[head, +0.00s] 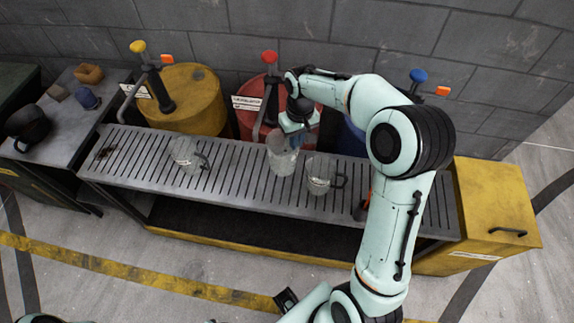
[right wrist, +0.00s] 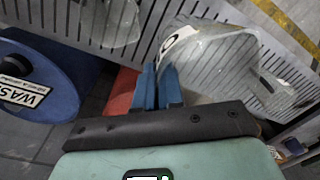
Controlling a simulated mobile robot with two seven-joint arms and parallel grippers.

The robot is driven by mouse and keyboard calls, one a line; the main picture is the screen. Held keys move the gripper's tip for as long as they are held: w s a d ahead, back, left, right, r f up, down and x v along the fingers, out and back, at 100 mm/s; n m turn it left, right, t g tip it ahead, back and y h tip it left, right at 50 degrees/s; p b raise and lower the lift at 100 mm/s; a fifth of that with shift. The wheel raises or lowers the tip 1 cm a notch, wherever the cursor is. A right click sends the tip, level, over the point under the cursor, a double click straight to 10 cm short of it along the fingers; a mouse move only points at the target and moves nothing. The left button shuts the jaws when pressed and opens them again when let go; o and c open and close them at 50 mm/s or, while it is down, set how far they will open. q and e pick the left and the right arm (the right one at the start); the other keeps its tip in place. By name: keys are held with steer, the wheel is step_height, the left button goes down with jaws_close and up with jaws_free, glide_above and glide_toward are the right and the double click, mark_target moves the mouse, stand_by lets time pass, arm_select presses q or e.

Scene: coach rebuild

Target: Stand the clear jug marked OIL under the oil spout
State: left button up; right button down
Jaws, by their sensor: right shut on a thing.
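My right gripper (head: 298,122) is shut on a clear jug (head: 281,160) at the middle of the slotted bench, in front of the red drum. In the right wrist view the blue fingers (right wrist: 158,88) are together at the side of this jug (right wrist: 225,62). Its white label shows one round dark letter, perhaps an O; the rest is hidden. I cannot tell whether its base touches the slats. Another clear jug (head: 319,176) stands just right of it, and a third (head: 185,153) stands at the left in front of the yellow drum. My left gripper is not in view.
The yellow drum (head: 190,98), red drum (head: 313,113) and blue drum (head: 350,140) stand behind the slotted bench (head: 235,185), with pumps. The blue drum's label begins WAS in the wrist view. A side table (head: 52,145) holds small items. Slats between the left and held jugs are clear.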

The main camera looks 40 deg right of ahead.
step_height(320, 180, down, 13)
steer(key=shift+w+f+b, duration=0.15)
steer(key=shift+f+b, duration=0.05)
steer(key=shift+b, duration=0.15)
steer(key=shift+f, duration=0.15)
steer(key=c, duration=1.5)
jaws_free()
steer(key=shift+o, duration=1.2)
